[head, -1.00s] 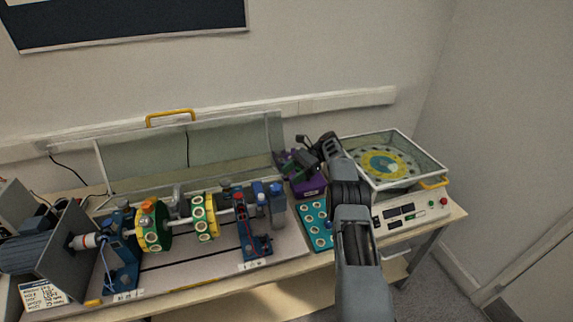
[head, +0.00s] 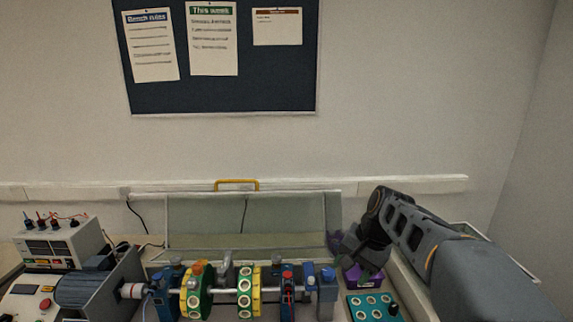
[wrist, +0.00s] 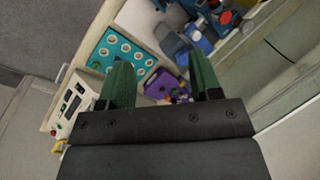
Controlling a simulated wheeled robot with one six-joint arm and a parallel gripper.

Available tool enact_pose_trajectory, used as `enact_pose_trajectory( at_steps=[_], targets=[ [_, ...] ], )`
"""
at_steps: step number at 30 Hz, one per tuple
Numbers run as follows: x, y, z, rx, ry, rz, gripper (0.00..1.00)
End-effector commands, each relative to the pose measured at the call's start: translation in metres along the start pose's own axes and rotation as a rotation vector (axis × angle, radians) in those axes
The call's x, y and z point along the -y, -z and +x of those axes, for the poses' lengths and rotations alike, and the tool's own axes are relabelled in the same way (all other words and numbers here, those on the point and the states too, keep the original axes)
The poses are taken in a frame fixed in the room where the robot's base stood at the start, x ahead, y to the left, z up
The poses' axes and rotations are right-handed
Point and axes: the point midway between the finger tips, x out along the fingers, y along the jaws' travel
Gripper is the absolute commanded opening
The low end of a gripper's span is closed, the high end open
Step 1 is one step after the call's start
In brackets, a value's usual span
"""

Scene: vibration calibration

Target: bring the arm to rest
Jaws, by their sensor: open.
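My arm (head: 420,235) reaches in from the lower right in the head view, bends at a raised joint and points down toward the bench. My gripper (wrist: 158,68) shows two green fingers standing wide apart, with nothing held between them. The fingertips are hard to make out in the head view.
A teal tray with round holes (head: 372,307) is beside the purple block. The rotor rig with green-and-yellow discs (head: 245,290) stands to the left, before a raised clear cover (head: 200,222). A grey motor (head: 88,288) and a terminal box (head: 62,245) are far left.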

Motion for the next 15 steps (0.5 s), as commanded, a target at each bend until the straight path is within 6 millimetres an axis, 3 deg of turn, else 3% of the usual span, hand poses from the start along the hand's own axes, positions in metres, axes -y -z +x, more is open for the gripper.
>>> enact_pose_trajectory(
  at_steps=[1,6,15],
  targets=[
    [-0.011,-0.019,-0.002,-0.056,-0.019,-0.069,0.58],
    [-0.049,-0.065,0.002,-0.220,-0.094,-0.298,0.58],
    [-0.093,-0.103,0.020,-0.381,-0.186,-0.555,0.58]
  ],
)
